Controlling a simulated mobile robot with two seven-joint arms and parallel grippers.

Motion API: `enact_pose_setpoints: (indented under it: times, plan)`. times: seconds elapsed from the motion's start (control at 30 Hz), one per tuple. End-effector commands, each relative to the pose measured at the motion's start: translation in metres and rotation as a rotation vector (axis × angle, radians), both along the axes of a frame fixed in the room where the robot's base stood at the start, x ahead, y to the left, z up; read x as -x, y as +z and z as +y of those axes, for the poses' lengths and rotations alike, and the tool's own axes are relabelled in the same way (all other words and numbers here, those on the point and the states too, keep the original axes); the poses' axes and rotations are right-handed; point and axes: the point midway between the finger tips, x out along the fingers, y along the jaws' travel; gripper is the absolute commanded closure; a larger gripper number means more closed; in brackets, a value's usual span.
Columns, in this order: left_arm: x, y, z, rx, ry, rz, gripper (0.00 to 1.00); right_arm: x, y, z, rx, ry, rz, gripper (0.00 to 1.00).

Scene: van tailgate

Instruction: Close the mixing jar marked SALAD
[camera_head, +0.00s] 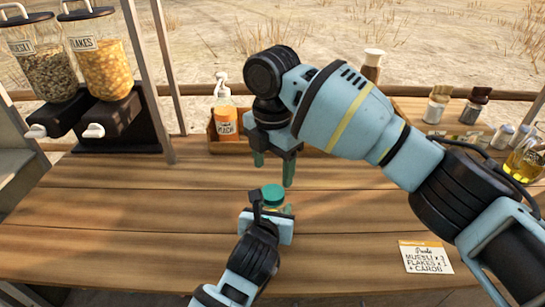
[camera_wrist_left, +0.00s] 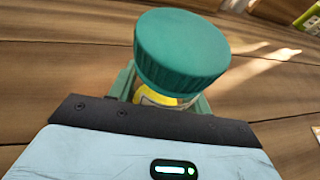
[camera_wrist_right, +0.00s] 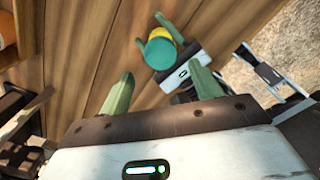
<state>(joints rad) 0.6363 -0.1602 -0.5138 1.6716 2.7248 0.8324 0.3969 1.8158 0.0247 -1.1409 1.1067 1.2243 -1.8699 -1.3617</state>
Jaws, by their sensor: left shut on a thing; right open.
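A small jar with a yellow band (camera_wrist_left: 155,97) stands on the wooden counter, with a green ribbed lid (camera_head: 273,192) on its top. The lid also shows in the left wrist view (camera_wrist_left: 182,48) and the right wrist view (camera_wrist_right: 160,52). I cannot tell whether the lid is seated tight, and no SALAD marking is readable. My left gripper (camera_head: 274,209) is shut on the jar's body, below the lid. My right gripper (camera_head: 273,170) is open and empty above the lid, its fingers pointing down and apart from it.
Dispensers marked MUESLI (camera_head: 43,75) and FLAKES (camera_head: 103,70) stand at the back left. An orange pump bottle (camera_head: 226,122) sits in a wooden box behind. Shaker jars (camera_head: 437,105) stand at the back right. An order card (camera_head: 425,257) lies at the front right. The counter's left side is clear.

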Motion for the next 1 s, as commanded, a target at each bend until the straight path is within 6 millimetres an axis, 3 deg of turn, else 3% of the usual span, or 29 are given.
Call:
enact_pose_setpoints:
  times: [0.2, 0.4, 0.83, 1.0]
  plan:
    - [0.0, -0.001, 0.0, 0.001, -0.001, 0.001, 1.0, 0.001, -0.034, 0.0, 0.001, 0.0, 0.003, 0.36]
    - [0.0, 0.0, 0.0, 0.001, -0.001, 0.001, 1.0, 0.001, -0.055, 0.0, 0.001, 0.0, 0.002, 0.36]
    - [0.0, 0.0, 0.0, 0.0, -0.001, 0.001, 1.0, 0.0, -0.062, 0.0, 0.001, 0.0, 0.001, 0.36]
    - [0.0, 0.0, 0.0, 0.0, -0.001, 0.001, 1.0, 0.0, -0.062, 0.0, 0.001, 0.0, 0.001, 0.58]
